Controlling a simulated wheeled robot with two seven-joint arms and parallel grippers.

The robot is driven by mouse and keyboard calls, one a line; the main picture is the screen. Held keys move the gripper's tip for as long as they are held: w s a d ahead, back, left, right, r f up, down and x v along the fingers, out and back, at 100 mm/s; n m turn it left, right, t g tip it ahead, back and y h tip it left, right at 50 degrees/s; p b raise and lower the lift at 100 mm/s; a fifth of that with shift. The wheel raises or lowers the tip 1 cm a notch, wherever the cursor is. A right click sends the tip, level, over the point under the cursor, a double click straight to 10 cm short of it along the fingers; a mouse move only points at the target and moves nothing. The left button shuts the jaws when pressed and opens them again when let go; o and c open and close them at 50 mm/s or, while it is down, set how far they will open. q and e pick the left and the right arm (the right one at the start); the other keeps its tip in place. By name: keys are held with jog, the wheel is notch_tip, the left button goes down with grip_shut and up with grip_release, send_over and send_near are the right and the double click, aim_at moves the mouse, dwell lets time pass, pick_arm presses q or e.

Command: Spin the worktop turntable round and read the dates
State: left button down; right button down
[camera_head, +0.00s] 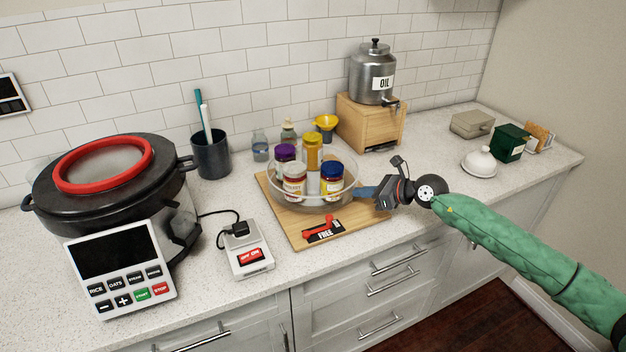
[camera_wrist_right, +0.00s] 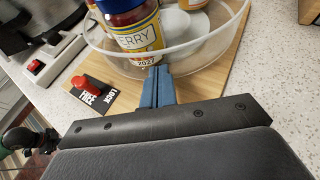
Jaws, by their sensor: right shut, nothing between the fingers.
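The turntable (camera_head: 318,207) is a clear round tray with a raised rim on a wooden board (camera_head: 290,232). In the right wrist view, a jar label (camera_wrist_right: 138,40) reads "ERRY" with a small date that looks like 2027. My right gripper (camera_head: 362,192) is shut and empty, its blue fingertips (camera_wrist_right: 157,82) at the turntable's rim; contact is unclear. A red lever (camera_wrist_right: 84,84) lies by the word FREE on a FREE/LOCK plate.
A black cooker (camera_head: 110,210) and a switch box (camera_head: 247,250) stand left of the board. A steel oil dispenser (camera_head: 373,75) on a wooden stand (camera_head: 370,125) is behind right. A white domed dish (camera_head: 478,163) stands right. The counter in front of the board is clear.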

jog(key=shift+s, duration=0.1)
dwell(0.3)
jog(key=shift+s+d+f+b, duration=0.1)
jog(key=shift+s+d+b, duration=0.55)
jog(key=shift+s+d, duration=0.45)
pick_arm(q)
jog(key=shift+f, duration=0.65)
pick_arm(e)
jog(key=shift+d, duration=0.2)
pick_arm(q)
jog(key=shift+f, duration=0.1)
